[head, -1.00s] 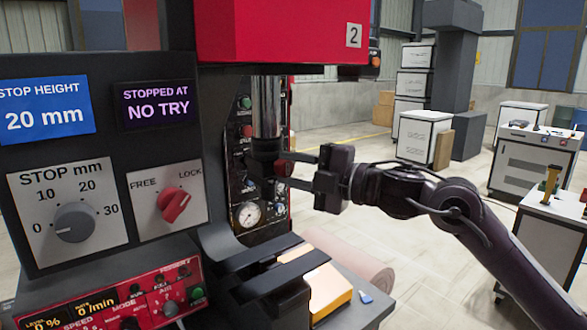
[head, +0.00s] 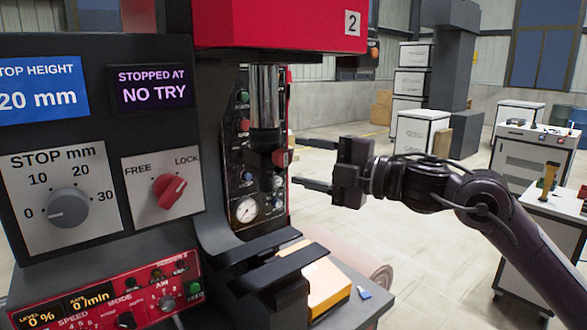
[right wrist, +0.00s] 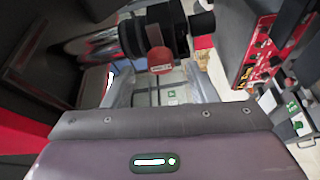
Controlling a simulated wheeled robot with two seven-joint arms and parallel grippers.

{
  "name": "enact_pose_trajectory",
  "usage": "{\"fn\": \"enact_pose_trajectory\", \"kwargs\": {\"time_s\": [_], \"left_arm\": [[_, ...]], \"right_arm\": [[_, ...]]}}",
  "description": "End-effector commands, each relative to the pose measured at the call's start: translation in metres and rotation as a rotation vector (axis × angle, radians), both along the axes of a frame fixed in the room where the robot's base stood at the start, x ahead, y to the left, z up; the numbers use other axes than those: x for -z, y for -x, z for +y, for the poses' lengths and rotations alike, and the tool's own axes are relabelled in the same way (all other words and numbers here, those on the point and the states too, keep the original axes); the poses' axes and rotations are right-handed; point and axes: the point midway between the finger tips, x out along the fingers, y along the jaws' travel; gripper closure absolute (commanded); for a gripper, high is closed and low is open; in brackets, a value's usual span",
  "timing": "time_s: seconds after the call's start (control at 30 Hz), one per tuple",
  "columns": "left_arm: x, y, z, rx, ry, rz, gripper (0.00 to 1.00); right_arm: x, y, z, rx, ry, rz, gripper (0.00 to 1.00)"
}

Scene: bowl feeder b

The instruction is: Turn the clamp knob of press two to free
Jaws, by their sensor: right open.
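Press two carries the number plate "2" (head: 352,23) on its red head. On its front panel a red FREE/LOCK knob (head: 170,191) has its pointer toward LOCK, at upper right. Another red knob (head: 281,158) sits on the side of the press's dark ram collar; it also shows in the right wrist view (right wrist: 159,60). My right gripper (head: 297,163) is open and empty just right of the ram knob, fingers pointing at it. In the right wrist view this knob lies ahead between the open fingers (right wrist: 162,85), apart from them. My left gripper is out of view.
A grey STOP mm dial (head: 68,207) is left of the panel knob. Below are a red feeder control box (head: 110,295), dark rails (head: 275,272) and a yellow block (head: 328,285). A pressure gauge (head: 246,209) is behind the ram.

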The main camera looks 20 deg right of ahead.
Motion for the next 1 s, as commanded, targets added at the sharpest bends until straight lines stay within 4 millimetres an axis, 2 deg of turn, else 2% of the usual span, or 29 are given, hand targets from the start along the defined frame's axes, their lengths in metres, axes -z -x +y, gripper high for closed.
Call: {"fn": "enact_pose_trajectory", "kwargs": {"time_s": [0.03, 0.27, 1.0], "left_arm": [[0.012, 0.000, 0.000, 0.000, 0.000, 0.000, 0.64], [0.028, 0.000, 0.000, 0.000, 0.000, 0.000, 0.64], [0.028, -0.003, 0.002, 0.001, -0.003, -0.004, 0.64]], "right_arm": [[0.008, 0.007, -0.008, 0.005, 0.005, 0.000, 0.48], [0.006, 0.027, -0.026, 0.002, 0.003, 0.002, 0.48], [0.002, 0.032, -0.028, 0.000, 0.002, 0.001, 0.48]]}}
